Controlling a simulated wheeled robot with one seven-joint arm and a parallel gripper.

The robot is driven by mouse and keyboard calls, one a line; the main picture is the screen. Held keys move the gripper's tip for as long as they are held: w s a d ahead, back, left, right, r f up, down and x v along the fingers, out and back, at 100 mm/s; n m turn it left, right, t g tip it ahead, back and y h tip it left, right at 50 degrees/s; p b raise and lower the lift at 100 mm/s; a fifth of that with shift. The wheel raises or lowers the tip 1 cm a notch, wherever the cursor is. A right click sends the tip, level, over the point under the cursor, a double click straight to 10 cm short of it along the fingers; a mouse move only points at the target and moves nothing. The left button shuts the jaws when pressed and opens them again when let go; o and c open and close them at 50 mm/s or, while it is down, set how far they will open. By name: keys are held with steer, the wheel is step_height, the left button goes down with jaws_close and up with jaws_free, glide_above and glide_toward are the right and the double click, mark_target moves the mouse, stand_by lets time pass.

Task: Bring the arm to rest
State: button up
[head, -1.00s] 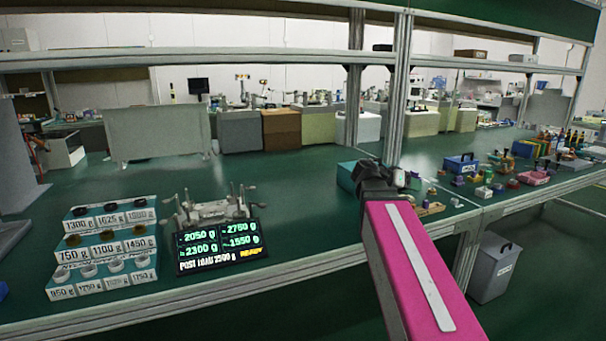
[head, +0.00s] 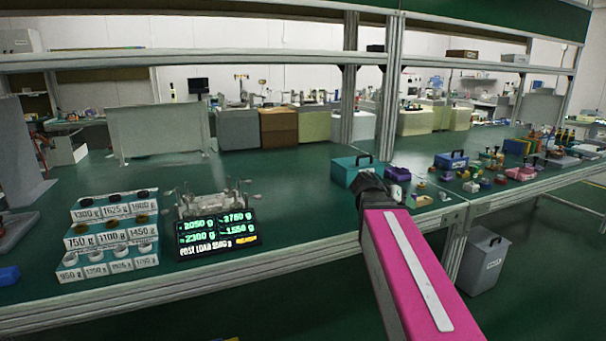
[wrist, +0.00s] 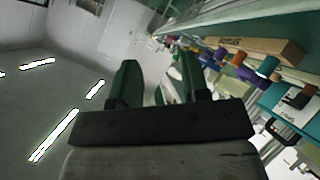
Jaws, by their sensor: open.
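My arm shows in the head view as a pink link reaching up from the lower right, its dark end over the bench's front edge. My gripper (wrist: 158,85) fills the middle of the wrist view, with two dark green fingers spread apart and nothing between them. The fingertips are hard to make out in the head view. The wrist view is turned on its side, with pale wall and ceiling lights at left and the bench at right.
The green bench (head: 280,170) holds a stepped rack of labelled weights (head: 112,235), a lit display (head: 217,238) and a teal box (head: 352,170) close to my arm. Blue toolbox (head: 452,160) and small parts lie right. A grey bin (head: 483,262) stands below. A shelf post (head: 390,90) rises behind my arm.

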steer(key=s+a+f+n+g+y, duration=0.1)
steer(key=s+a+f+n+y, duration=0.1)
steer(key=f, duration=0.8)
steer(key=s+a+f+n+y, duration=0.2)
steer(key=s+a+f+y, duration=0.2)
steer(key=f, duration=0.6)
steer(key=s+a+f+n+g+y, duration=0.1)
steer(key=s+a+f+n+y, duration=0.2)
steer(key=a+f+y, duration=0.3)
step_height(320, 180, down, 4)
steer(key=shift+s+a+f+g, duration=0.1)
steer(key=shift+s+a+g, duration=0.2)
steer(key=shift+a, duration=0.9)
